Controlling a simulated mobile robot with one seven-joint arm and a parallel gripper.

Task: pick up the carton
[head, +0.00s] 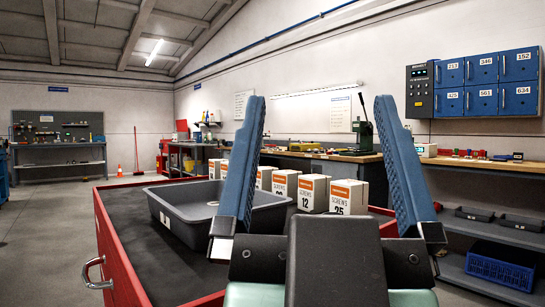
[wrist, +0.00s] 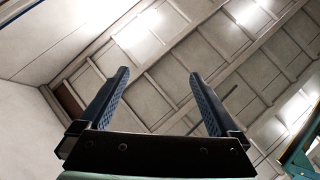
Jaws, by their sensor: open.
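Several white cartons with orange bands stand in a row on the red cart's dark top in the head view. The nearest carton (head: 348,197) is marked SCREWS 25. The carton (head: 312,193) to its left is marked SCREWS 12, and more stand farther left and back, partly hidden by my gripper's left finger. My gripper (head: 315,102) is open and empty, with its blue fingers pointing up in front of the cartons. In the wrist view my gripper (wrist: 158,72) shows against the ceiling only, with no carton there.
A grey bin (head: 180,213) sits on the cart (head: 130,265), left of the cartons. Behind is a wooden workbench (head: 450,161) with a green press. Blue lockers (head: 485,82) hang on the wall at right. A blue crate (head: 500,268) lies on the lower right shelf.

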